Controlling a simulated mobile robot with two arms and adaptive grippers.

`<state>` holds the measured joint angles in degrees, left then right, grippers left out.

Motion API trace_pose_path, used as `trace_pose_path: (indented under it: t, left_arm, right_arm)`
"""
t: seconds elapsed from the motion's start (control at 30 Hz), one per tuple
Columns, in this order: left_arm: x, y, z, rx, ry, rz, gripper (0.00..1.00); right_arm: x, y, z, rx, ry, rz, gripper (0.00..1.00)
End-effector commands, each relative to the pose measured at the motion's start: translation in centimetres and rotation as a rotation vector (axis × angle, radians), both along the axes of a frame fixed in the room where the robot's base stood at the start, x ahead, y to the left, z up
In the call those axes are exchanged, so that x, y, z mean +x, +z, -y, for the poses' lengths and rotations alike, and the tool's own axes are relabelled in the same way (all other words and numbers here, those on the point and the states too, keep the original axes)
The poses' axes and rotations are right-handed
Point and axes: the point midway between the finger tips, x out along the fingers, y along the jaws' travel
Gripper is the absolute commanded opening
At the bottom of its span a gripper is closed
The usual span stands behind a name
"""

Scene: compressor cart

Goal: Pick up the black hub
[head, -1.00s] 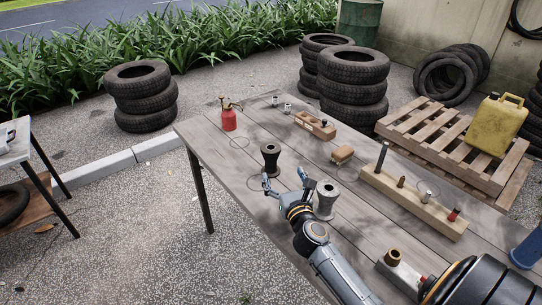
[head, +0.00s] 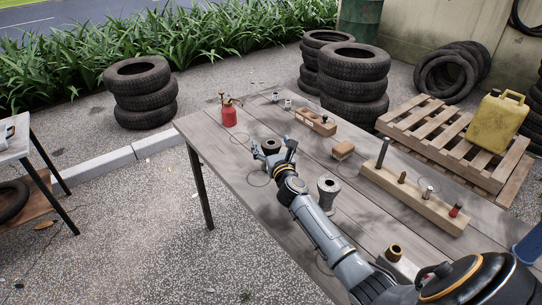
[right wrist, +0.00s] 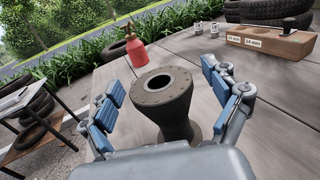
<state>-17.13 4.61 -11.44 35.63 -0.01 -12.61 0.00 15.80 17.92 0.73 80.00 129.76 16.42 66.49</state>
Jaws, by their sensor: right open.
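The black hub (head: 271,142) stands upright on the wooden table (head: 230,165). In the head view my right gripper hides most of it, and only its round top shows. In the right wrist view the hub (right wrist: 162,100) shows its bolted flange and open bore, and it sits between the blue finger pads. My right gripper (head: 274,150) is open around the hub's near side, with a finger on either side and gaps to both. A grey hub (head: 328,192) stands to the right of my right forearm. My left gripper is not in view.
A wooden block with holes (head: 315,123), a small brush-like block (head: 343,150) and a long wooden rack (head: 412,197) with pegs lie to the right. The table's left edge is close to the hub.

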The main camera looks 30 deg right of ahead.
Motion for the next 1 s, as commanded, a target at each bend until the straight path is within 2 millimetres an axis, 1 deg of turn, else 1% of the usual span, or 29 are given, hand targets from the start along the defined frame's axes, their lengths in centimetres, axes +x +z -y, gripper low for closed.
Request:
trace_pose_path:
  t: [0.17, 0.27, 0.3, 0.37, 0.4, 0.47, 0.5, 0.57, 0.87, 1.0]
  left_arm:
    - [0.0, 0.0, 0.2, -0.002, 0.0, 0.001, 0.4]
    - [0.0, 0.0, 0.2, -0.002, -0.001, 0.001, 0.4]
    - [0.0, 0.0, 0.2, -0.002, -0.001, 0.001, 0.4]
    - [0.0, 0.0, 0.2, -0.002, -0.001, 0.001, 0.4]
    - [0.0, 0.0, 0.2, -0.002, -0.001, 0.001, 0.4]
    - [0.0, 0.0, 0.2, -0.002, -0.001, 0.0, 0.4]
    - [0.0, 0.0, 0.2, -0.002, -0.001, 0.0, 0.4]
    - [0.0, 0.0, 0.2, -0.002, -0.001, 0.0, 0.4]
    - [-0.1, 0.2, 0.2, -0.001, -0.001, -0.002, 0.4]
    - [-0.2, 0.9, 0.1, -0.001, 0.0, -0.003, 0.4]
  right_arm:
    - [0.0, 0.0, 0.0, 0.0, 0.0, 0.0, 0.88]
    - [0.0, 0.0, 0.0, 0.0, 0.0, 0.0, 0.7]
    - [0.0, 0.0, 0.0, 0.0, 0.0, 0.0, 0.62]
    - [0.0, 0.0, 0.0, 0.0, 0.0, 0.0, 0.49]
    - [0.0, 0.0, 0.0, 0.0, 0.0, 0.0, 0.41]
    - [0.0, 0.0, 0.0, 0.0, 0.0, 0.0, 0.29]
    - [0.0, 0.0, 0.0, 0.0, 0.0, 0.0, 0.21]
    - [0.0, 0.0, 0.0, 0.0, 0.0, 0.0, 0.1]
    - [0.0, 0.5, 0.0, -0.001, 0.0, 0.003, 0.1]
    - [0.0, 1.7, 0.0, -0.003, 0.001, 0.005, 0.1]
